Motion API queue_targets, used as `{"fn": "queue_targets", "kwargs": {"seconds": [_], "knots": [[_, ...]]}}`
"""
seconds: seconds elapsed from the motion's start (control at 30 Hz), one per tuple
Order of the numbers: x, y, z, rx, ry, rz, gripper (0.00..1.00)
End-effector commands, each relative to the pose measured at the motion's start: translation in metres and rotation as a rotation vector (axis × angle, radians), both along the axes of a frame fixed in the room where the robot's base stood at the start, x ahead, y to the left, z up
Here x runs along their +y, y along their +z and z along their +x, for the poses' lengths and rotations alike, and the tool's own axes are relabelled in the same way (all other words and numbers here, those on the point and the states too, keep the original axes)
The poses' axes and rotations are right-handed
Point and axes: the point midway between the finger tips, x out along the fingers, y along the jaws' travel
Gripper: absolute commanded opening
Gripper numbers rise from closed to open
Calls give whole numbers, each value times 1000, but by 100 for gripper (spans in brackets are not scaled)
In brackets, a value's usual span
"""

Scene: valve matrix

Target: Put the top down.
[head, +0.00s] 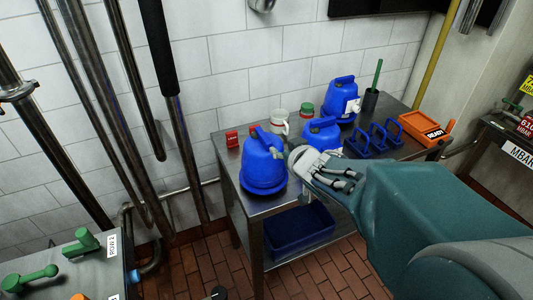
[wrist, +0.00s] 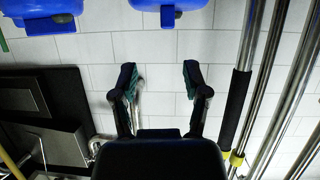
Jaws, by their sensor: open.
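Several blue domed tops with handles stand on a steel table (head: 264,207). The nearest blue top (head: 262,172) sits upright at the table's left front, with its handle upward. A second blue top (head: 321,132) is behind my gripper, and a third blue top (head: 341,97) is farther back with a white tag. My gripper (head: 284,148) is beside the nearest top's handle; contact cannot be told. In the wrist view my gripper (wrist: 158,80) has its fingers apart with nothing between them. Parts of blue objects (wrist: 168,8) show at that view's top edge. Which one is the task's top is unclear.
On the table are red items (head: 232,138), a white mug (head: 279,121), a green-lidded jar (head: 307,110), blue racks (head: 374,140) and an orange tray (head: 424,129). A dark blue bin (head: 300,228) is below. Vertical pipes (head: 100,110) stand left, near a green-handled valve panel (head: 60,270).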

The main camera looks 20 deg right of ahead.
Motion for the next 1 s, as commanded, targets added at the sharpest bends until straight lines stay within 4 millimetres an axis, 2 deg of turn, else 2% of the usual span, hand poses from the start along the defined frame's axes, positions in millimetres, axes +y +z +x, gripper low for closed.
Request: {"fn": "queue_targets", "kwargs": {"seconds": [0.1, 0.27, 0.47, 0.6, 0.7, 0.8, 1.0], "knots": [[2, 14, -12, 49, -78, -55, 60], [13, 24, -44, 183, -169, -82, 60], [51, 24, -101, 405, -151, -39, 60], [85, 21, -142, 556, -59, 9, 60], [102, 20, -163, 628, 4, 34, 60], [110, 19, -173, 662, 36, 45, 60], [111, 19, -175, 669, 40, 46, 60]]}}
